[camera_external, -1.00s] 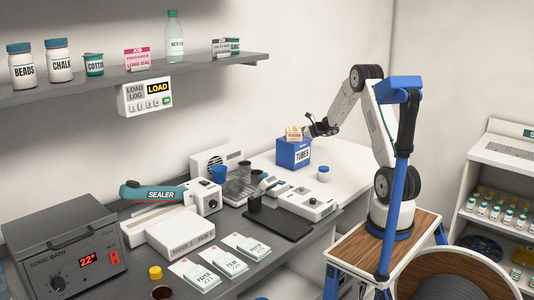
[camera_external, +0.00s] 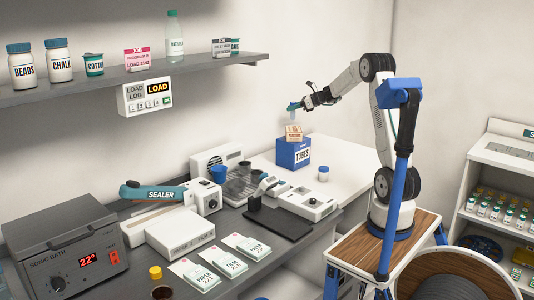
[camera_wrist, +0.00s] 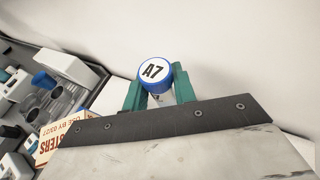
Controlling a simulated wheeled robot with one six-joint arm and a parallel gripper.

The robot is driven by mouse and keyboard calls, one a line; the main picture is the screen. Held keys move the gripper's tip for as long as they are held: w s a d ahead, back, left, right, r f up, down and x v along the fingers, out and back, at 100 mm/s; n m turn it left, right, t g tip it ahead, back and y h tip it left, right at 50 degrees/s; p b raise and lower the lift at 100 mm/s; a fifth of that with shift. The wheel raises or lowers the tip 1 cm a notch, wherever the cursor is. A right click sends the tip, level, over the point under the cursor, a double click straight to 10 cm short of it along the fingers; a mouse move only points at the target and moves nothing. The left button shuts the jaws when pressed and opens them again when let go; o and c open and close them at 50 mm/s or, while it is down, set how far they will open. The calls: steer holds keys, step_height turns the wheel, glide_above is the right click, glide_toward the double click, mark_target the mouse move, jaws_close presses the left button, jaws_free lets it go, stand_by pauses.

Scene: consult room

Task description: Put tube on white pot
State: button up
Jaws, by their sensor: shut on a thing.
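My gripper (camera_external: 298,105) is raised above the blue TUBES box (camera_external: 294,154). It is shut on a tube (camera_external: 293,114), which hangs roughly upright from the jaws, clear of the box. In the wrist view the tube's blue cap (camera_wrist: 153,75) with a white A7 label shows between the green fingers (camera_wrist: 157,88). A small white pot with a blue lid (camera_external: 323,173) stands on the white worktop, right of and in front of the box.
A plasters carton (camera_external: 294,132) sits on the TUBES box, below the tube; it also shows in the wrist view (camera_wrist: 58,139). A white device (camera_external: 308,202) and dark cups crowd the grey counter. The white worktop (camera_external: 346,160) has free room around the pot.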

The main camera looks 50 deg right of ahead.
step_height(320, 180, up, 4)
steer(key=shift+f, duration=0.2)
steer(key=s+a+n+g+y, duration=0.25)
steer(key=s+a, duration=0.35)
steer(key=s, duration=0.5)
steer(key=s+a+n+g+y, duration=0.2)
steer(key=s+a+n+g, duration=0.15)
steer(key=s+a, duration=0.45)
steer(key=s+a+n+g+y, duration=0.2)
steer(key=s+a+n+g, duration=0.15)
steer(key=s, duration=0.95)
glide_above(324, 168)
step_height(324, 168, down, 10)
steer(key=shift+f+t, duration=0.35)
steer(key=shift+f, duration=1.45)
steer(key=o, duration=0.5)
steer(key=shift+f, duration=0.15)
steer(key=o, duration=0.5)
steer(key=shift+c, duration=0.2)
